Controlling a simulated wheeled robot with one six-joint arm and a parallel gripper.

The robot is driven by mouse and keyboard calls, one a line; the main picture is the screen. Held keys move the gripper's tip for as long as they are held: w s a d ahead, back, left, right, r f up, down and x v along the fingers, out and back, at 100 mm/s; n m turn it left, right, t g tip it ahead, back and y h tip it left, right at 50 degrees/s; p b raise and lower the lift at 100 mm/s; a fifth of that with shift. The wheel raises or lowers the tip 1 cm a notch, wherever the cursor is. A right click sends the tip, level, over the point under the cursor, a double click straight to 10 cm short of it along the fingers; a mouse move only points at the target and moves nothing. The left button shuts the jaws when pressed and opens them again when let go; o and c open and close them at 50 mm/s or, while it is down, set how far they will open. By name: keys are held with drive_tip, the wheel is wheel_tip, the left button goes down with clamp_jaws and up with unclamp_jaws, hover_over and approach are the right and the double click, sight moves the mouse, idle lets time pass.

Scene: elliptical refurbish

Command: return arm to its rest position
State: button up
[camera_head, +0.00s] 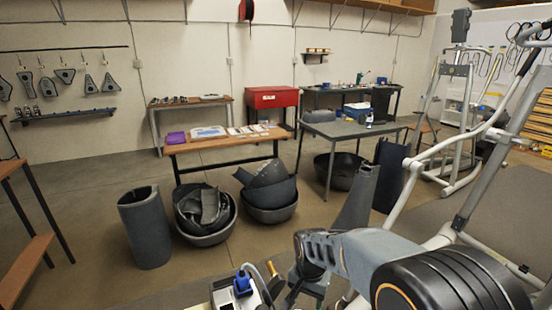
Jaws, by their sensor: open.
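My arm (375,255) reaches in from the lower right, grey with a large dark round joint. It extends left and bends down at a dark wrist. My gripper (304,290) hangs below the wrist at the bottom edge, pointing down. Its jaws are open, and I see nothing held between them. The fingertips are small, dark and partly cut off by the frame edge. Just left of my gripper, a blue connector (243,283) with a grey cable sits on a light box; I cannot tell whether they touch the gripper.
White-framed elliptical machine (440,160) parts stand close on the right, near my arm. Dark bins (205,215) and a grey cylinder (146,228) stand on the floor ahead. A wooden table (225,143), a grey table (350,130) and a red chest (273,98) are behind. Open floor lies centre-left.

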drive_tip(key=s+d+r+n+t+p, duration=0.2)
drive_tip(key=s+d+r+p, duration=0.2)
drive_tip(key=r, duration=0.5)
drive_tip(key=s+d+r+n+t+p, duration=0.2)
drive_tip(key=s+d+r+n+p, duration=0.1)
drive_tip(key=s+r, duration=0.4)
wheel_tip(320, 180, up, 3)
drive_tip(key=shift+d+f+p, duration=0.1)
drive_tip(key=shift+d+p, duration=0.35)
drive_tip(key=shift+p, duration=0.15)
